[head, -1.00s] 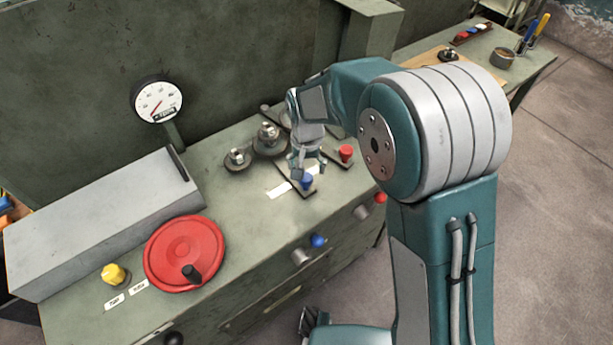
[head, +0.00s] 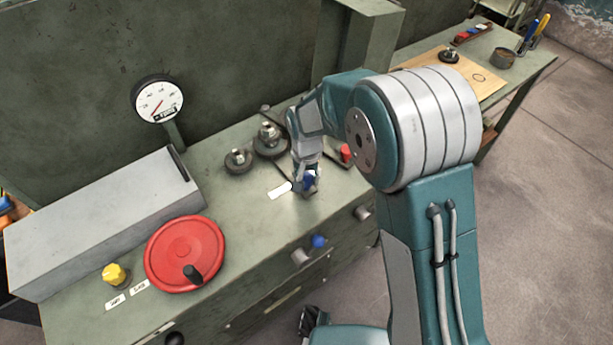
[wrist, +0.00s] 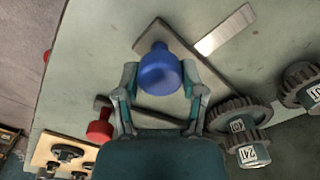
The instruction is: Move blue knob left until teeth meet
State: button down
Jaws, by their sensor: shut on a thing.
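The blue knob (wrist: 160,72) stands on a dark slotted plate (wrist: 180,42) on the bench top. It also shows, partly covered, in the head view (head: 309,181). My gripper (wrist: 160,78) is shut on it, one finger on each side. In the head view my gripper (head: 306,184) is down at the knob. Toothed gears stand to the left of it in the head view, a smaller one (head: 238,160) and a stacked one (head: 269,141). In the wrist view gears (wrist: 240,113) sit at lower right, close together; I cannot tell whether their teeth touch.
A red knob (head: 345,153) stands just right of my gripper. A white label strip (head: 279,190) lies left of the blue knob. A red handwheel (head: 183,252), a grey box (head: 105,220) and a dial gauge (head: 157,99) are further left.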

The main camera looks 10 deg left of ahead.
jog(key=shift+s+a+f, duration=0.1)
jog(key=shift+s+a, duration=0.5)
jog(key=shift+s, duration=0.2)
jog(key=shift+c, duration=1)
grip_release()
jog(key=shift+a, duration=0.1)
jog(key=shift+w, duration=0.1)
notch_tip(320, 180, up, 12)
